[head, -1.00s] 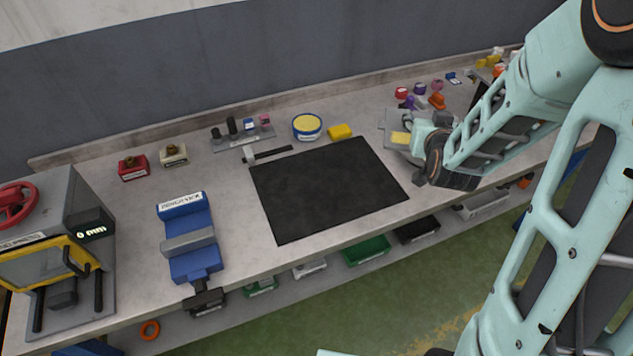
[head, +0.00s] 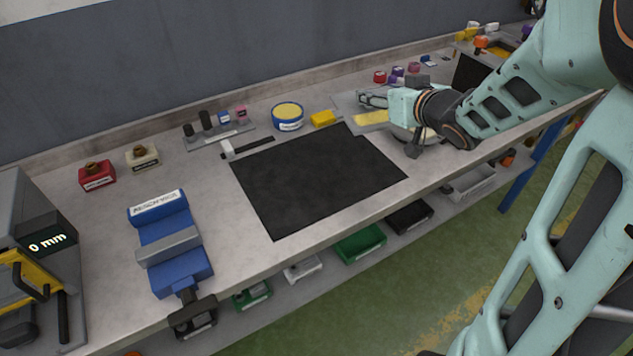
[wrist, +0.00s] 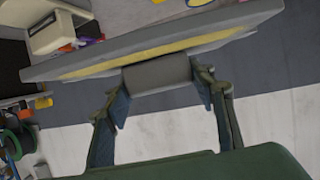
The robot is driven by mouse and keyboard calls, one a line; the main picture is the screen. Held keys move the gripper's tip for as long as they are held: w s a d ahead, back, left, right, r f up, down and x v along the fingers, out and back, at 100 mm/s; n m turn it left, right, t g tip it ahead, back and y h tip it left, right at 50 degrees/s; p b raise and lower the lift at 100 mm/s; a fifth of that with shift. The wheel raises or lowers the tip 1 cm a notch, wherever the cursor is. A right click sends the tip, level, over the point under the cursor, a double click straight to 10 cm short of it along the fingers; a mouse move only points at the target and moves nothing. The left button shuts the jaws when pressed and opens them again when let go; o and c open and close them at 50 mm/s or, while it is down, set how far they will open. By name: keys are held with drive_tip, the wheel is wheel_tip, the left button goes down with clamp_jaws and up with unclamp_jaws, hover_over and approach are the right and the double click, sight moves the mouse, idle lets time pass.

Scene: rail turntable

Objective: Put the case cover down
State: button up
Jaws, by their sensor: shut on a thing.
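My gripper (head: 372,100) is shut on the grey block-like handle (wrist: 156,76) of the case cover. The case cover (head: 350,103) is a flat grey plate with a yellow patch. It is at the back of the bench, right of the yellow block, and partly hidden by my gripper. In the wrist view the cover (wrist: 225,24) is seen nearly edge-on, slightly tilted, spanning the top between and beyond the fingers. I cannot tell whether it touches the bench.
A black mat (head: 315,182) lies bare mid-bench. Behind it are a hammer (head: 245,148), a blue-yellow round tin (head: 288,117) and a yellow block (head: 323,118). A blue bench vice (head: 172,245) stands left. A pale round dish (head: 402,133) is partly hidden under my arm.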

wheel_tip(320, 180, down, 6)
drive_tip(key=s+n+y+b, duration=0.2)
drive_tip(key=s+b, duration=0.1)
drive_tip(key=b, duration=0.3)
drive_tip(key=shift+g+y, duration=0.3)
drive_tip(key=shift+g, duration=0.3)
drive_tip(key=a+f+b, duration=0.2)
drive_tip(key=a+f, duration=0.1)
drive_tip(key=a, duration=0.1)
drive_tip(key=w+a+f+b, duration=0.1)
drive_tip(key=a+f+b, duration=0.1)
drive_tip(key=a+f, duration=0.1)
drive_tip(key=w+a+f+b, duration=0.1)
drive_tip(key=a+f+b, duration=0.2)
drive_tip(key=a, duration=0.3)
drive_tip(key=shift+w+f, duration=0.25)
drive_tip(key=shift+f, duration=0.3)
drive_tip(key=shift+a+f+b, duration=0.15)
drive_tip(key=shift+f+b, duration=0.3)
drive_tip(key=shift+f, duration=0.5)
drive_tip(key=shift+a+f+b, duration=0.1)
drive_tip(key=shift+f+b, duration=0.35)
drive_tip(key=shift+f, duration=0.45)
drive_tip(key=shift+f, duration=0.1)
drive_tip(key=shift+f, duration=0.15)
drive_tip(key=o, duration=1.7)
